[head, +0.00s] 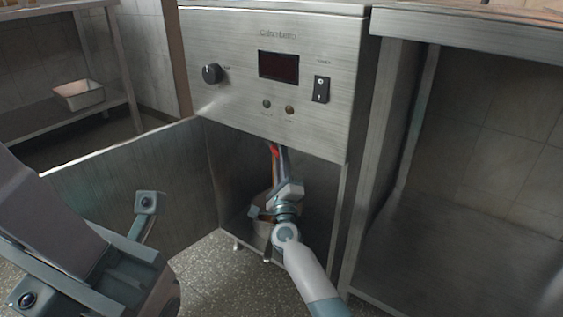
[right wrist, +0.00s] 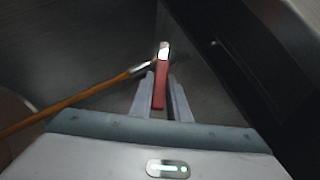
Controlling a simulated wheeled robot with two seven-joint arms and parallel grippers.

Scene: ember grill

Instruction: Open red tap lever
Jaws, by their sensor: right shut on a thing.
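The red tap lever (right wrist: 161,88) stands between the two fingers of my right gripper (right wrist: 162,95) in the right wrist view, and the gripper is shut on it. Its upper end looks pale and bright. In the head view a small red part of the lever (head: 274,150) shows below the control panel, inside the open cabinet. My right gripper (head: 279,165) reaches up to it there, and my own arm hides much of the tap. My left gripper (head: 87,250) is open and empty at the lower left, well away from the lever.
An orange hose (right wrist: 75,105) with a metal end meets the tap beside the lever. The cabinet door (head: 135,185) stands open to the left. The control panel (head: 275,80) with knob and switch is above. A pale object (head: 262,228), partly hidden, sits inside the cabinet.

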